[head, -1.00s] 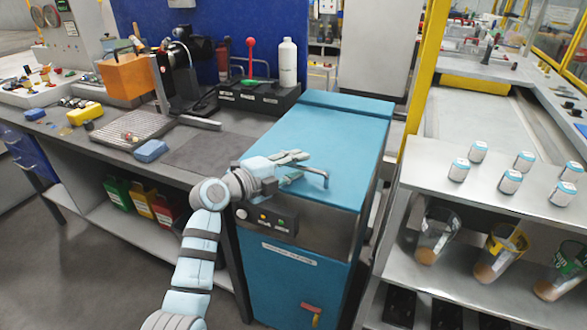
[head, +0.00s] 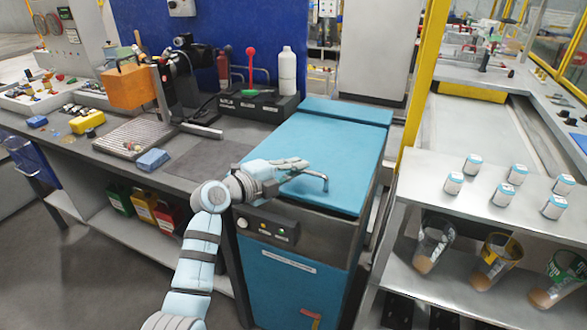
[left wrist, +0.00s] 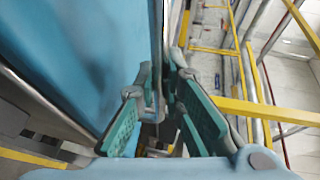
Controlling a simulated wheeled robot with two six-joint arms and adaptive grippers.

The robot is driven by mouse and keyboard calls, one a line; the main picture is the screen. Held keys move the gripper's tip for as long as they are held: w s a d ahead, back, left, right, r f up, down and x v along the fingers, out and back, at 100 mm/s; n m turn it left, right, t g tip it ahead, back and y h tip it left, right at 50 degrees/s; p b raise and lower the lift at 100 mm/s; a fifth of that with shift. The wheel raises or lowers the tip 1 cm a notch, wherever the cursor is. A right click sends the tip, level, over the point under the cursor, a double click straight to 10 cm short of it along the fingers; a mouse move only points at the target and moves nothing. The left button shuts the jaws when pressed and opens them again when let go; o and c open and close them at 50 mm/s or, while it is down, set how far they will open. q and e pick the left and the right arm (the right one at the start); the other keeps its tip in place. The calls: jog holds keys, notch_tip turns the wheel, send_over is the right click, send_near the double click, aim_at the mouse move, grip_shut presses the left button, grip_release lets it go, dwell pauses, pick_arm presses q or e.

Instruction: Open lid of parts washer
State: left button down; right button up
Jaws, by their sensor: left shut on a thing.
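The parts washer (head: 290,280) is a blue cabinet standing at the right end of the workbench, with a dark control panel (head: 266,227) on its front. Its teal lid (head: 325,140) lies over the top and looks down; I cannot make out a gap under it. A grey bar handle (head: 323,178) stands near the lid's front edge. My left gripper (head: 298,168) is at the handle, shut on it. In the left wrist view the green-padded fingers (left wrist: 160,105) are on either side of the handle, beside the lid (left wrist: 75,50). My right gripper is out of view.
The workbench (head: 195,160) on the left carries an orange box (head: 130,86), a white bottle (head: 287,70) and a blue block (head: 153,160). A shelf (head: 420,165) with several small jars stands to the right. A yellow post (head: 425,75) rises behind the washer's right side.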

pick_arm(q)
jog(key=w+d+r+p, duration=0.1)
jog(key=w+r+p, duration=0.3)
jog(key=r, duration=0.7)
jog(key=w+d+r+p, duration=0.2)
jog(key=w+r+p, duration=0.3)
jog(key=r, duration=0.6)
jog(key=shift+r+p, duration=0.25)
jog(key=shift+p, duration=0.75)
jog(key=c, duration=1.6)
grip_release()
jog(key=shift+w+f, duration=0.1)
jog(key=shift+c, duration=0.4)
jog(key=shift+f, duration=0.1)
